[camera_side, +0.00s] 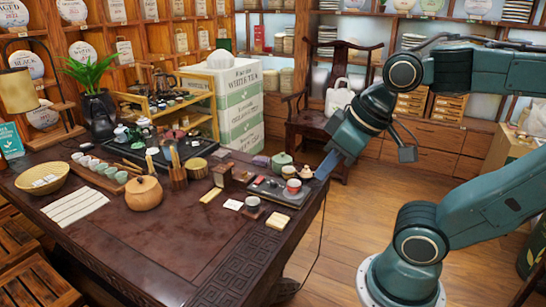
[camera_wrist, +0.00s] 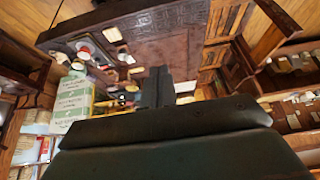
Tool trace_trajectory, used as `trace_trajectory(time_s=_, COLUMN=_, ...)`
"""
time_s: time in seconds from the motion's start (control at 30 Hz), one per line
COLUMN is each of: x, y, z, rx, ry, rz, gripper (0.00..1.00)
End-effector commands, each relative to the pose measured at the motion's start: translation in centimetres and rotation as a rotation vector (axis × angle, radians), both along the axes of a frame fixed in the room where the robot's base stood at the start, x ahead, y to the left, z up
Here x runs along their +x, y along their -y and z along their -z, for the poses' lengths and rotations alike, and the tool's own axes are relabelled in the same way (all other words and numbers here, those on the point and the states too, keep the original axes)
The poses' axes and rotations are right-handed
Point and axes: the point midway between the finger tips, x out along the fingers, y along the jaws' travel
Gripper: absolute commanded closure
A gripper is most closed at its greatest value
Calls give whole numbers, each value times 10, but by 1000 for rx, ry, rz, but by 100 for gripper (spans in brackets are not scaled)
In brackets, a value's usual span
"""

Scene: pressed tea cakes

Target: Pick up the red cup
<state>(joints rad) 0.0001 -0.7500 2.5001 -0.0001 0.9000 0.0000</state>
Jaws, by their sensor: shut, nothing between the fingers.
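The small red cup (camera_side: 293,186) stands upright on a dark tray (camera_side: 268,190) near the right end of the table. My gripper (camera_side: 326,167) is to the right of the cup in the side view, just past the tray, apart from the cup and higher. In the wrist view the two dark fingers (camera_wrist: 157,86) are together with nothing between them.
A green lidded pot (camera_side: 282,160), a white cup (camera_side: 288,172) and another small cup (camera_side: 252,203) stand close to the red cup. A round orange-brown pot (camera_side: 143,194) is further left. Stacked white and green boxes (camera_side: 240,105) and a wooden chair (camera_side: 322,105) stand behind the table.

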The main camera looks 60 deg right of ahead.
Motion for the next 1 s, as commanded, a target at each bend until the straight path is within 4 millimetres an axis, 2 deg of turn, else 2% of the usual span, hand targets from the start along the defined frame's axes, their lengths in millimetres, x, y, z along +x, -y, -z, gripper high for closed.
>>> trace_trajectory(time_s=0.2, x=0, y=0, z=0, rx=0, ry=0, rz=0, gripper=98)
trace_trajectory(time_s=0.5, x=0, y=0, z=0, rx=0, ry=0, rz=0, gripper=39)
trace_trajectory(time_s=0.57, x=0, y=0, z=0, rx=0, ry=0, rz=0, gripper=30)
trace_trajectory(time_s=1.0, x=6, y=2, z=-3, rx=10, ry=-9, rz=29, gripper=30)
